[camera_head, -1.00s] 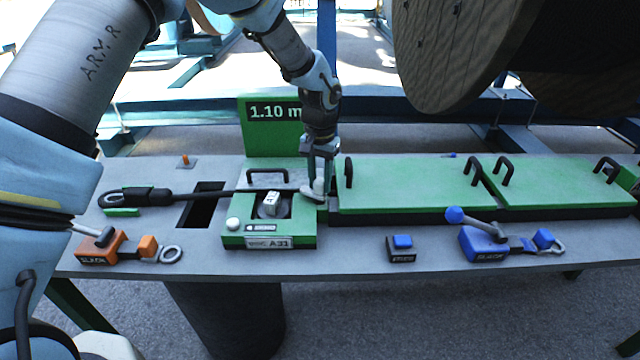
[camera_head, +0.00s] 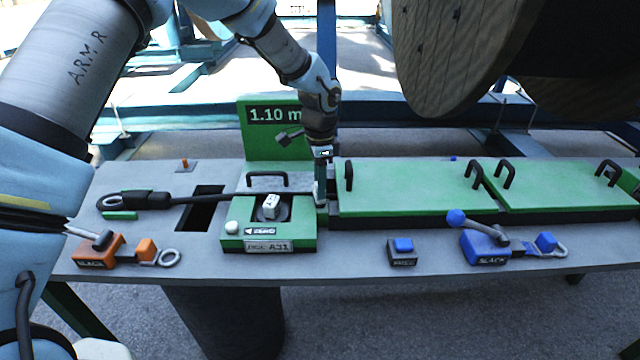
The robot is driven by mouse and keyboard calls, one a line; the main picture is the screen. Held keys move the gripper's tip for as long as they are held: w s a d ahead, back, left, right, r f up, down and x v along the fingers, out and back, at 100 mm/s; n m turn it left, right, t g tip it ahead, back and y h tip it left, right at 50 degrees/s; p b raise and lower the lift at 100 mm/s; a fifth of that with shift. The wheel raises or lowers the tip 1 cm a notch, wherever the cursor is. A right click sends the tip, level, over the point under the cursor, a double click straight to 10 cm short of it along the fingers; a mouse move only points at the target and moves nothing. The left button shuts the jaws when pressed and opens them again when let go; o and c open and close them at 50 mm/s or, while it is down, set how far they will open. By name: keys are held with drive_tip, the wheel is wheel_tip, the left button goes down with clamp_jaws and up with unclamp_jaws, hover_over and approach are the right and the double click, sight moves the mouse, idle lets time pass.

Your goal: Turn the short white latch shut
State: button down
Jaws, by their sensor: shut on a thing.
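The green metering unit (camera_head: 312,240) marked A31 sits on the grey bench, with a black cable across it. My gripper (camera_head: 320,196) points straight down at the unit's right edge, in the gap before the long green cover. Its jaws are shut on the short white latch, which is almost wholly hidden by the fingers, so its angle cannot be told. A white knob (camera_head: 271,205) stands in the unit's middle, left of my gripper. A white round button (camera_head: 233,227) is at the unit's left front.
Two long green covers (camera_head: 405,185) with black handles lie to the right. A green 1.10 m display (camera_head: 265,115) stands behind the unit. A wooden reel (camera_head: 440,55) hangs over the right.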

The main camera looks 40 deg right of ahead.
drive_tip(key=shift+m, duration=1.1)
drive_tip(key=c, duration=0.6)
unclamp_jaws()
drive_tip(key=shift+o, duration=0.2)
wheel_tip(320, 180, up, 11)
drive_tip(key=b, duration=0.2)
drive_tip(key=shift+b, duration=0.3)
